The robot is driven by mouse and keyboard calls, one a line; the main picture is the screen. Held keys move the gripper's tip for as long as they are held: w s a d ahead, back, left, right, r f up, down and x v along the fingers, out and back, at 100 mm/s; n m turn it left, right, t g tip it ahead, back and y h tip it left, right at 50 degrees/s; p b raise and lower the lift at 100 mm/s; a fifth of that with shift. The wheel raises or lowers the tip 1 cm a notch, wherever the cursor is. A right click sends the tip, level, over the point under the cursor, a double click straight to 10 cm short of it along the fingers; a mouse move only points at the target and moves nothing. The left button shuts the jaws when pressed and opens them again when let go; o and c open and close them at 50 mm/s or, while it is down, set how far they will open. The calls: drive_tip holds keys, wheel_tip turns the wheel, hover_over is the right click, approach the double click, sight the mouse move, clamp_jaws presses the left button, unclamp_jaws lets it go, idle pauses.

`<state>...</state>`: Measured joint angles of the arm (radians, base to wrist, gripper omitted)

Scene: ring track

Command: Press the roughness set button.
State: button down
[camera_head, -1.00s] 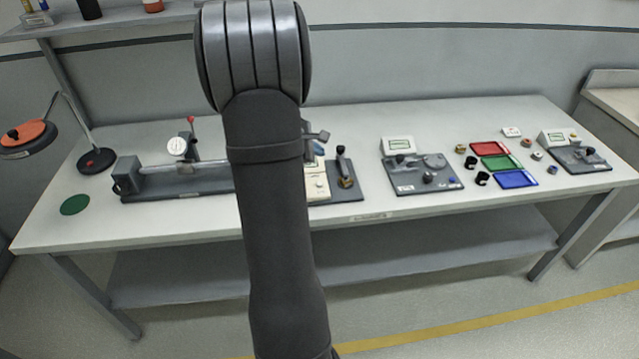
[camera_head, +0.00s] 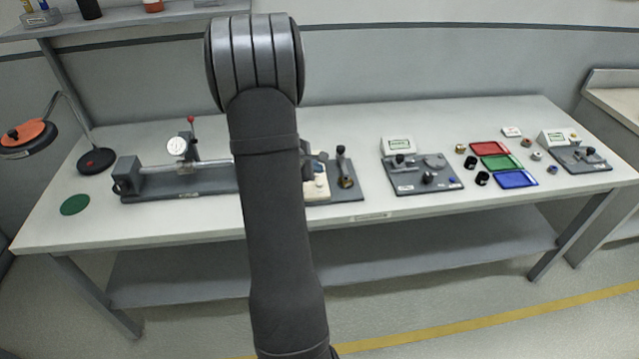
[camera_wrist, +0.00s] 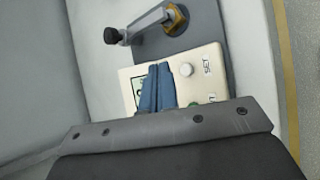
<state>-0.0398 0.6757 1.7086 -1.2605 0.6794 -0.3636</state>
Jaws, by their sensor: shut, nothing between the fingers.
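The cream instrument box (camera_wrist: 205,60) lies under my gripper in the wrist view. A round pale button (camera_wrist: 186,70) sits on its face beside small dark lettering too blurred to read surely. A second, greenish control (camera_wrist: 191,104) is partly hidden. A greenish display (camera_wrist: 138,88) shows to the left of my fingers. My gripper (camera_wrist: 157,66) has blue fingers, shut and empty, over the box between display and pale button. Whether the fingertips touch the box I cannot tell. In the head view my arm hides most of the box (camera_head: 317,190).
A grey plate with a lever and brass fitting (camera_wrist: 175,18) adjoins the box. A dial-gauge bench (camera_head: 180,180) stands left on the table. Another grey fixture (camera_head: 420,180), coloured trays (camera_head: 515,179) and small parts lie to the right.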

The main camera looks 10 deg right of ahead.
drive_tip(key=shift+f, duration=1.3)
drive_tip(key=shift+f, duration=0.1)
idle(1.0)
drive_tip(key=shift+f, duration=0.35)
drive_tip(key=shift+f, duration=0.5)
idle(0.8)
drive_tip(key=shift+r, duration=0.95)
drive_tip(key=shift+r, duration=2.5)
drive_tip(key=shift+f, duration=0.1)
